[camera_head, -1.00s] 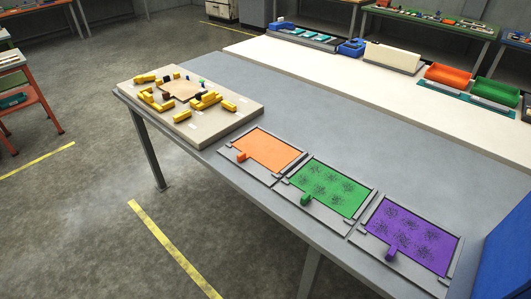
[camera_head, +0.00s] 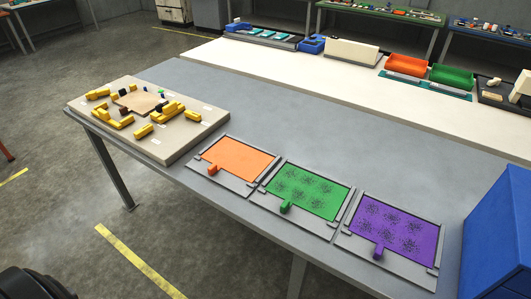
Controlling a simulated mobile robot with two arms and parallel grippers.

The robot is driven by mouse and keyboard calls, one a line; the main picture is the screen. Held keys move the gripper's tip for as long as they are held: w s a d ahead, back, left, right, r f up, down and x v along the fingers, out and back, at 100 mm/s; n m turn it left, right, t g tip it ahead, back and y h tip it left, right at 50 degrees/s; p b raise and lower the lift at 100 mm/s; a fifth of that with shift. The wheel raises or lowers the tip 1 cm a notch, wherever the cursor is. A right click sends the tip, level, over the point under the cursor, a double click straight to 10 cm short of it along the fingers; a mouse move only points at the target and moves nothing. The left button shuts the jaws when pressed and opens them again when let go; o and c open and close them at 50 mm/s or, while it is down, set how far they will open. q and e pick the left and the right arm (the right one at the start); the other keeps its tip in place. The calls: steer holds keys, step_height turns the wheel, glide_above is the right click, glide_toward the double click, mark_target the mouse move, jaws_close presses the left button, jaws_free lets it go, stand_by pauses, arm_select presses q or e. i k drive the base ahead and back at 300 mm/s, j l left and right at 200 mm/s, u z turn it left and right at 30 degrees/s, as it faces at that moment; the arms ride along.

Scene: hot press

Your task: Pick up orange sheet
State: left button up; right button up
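The orange sheet (camera_head: 240,159) lies flat in a grey tray (camera_head: 206,182) on the grey table, left of the green and purple sheets. A small orange block (camera_head: 213,169) sits at its front left edge. Neither gripper can be made out on or near the sheet. A dark rounded shape shows at the bottom left corner, and a pale and black shape shows at the right edge; I cannot tell whether these are parts of my arms.
A green sheet (camera_head: 306,192) and a purple sheet (camera_head: 394,227) lie in similar trays to the right. A beige board (camera_head: 188,141) with yellow blocks stands at the left. A blue box (camera_head: 497,240) stands at the right edge. The table behind the trays is clear.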

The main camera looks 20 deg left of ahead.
mark_target(247, 163)
steer(key=i+j+z, duration=0.1)
steer(key=j+z, duration=0.35)
steer(key=j, duration=0.55)
steer(key=k+j+z, duration=0.1)
steer(key=j+z, duration=0.35)
steer(key=j, duration=0.55)
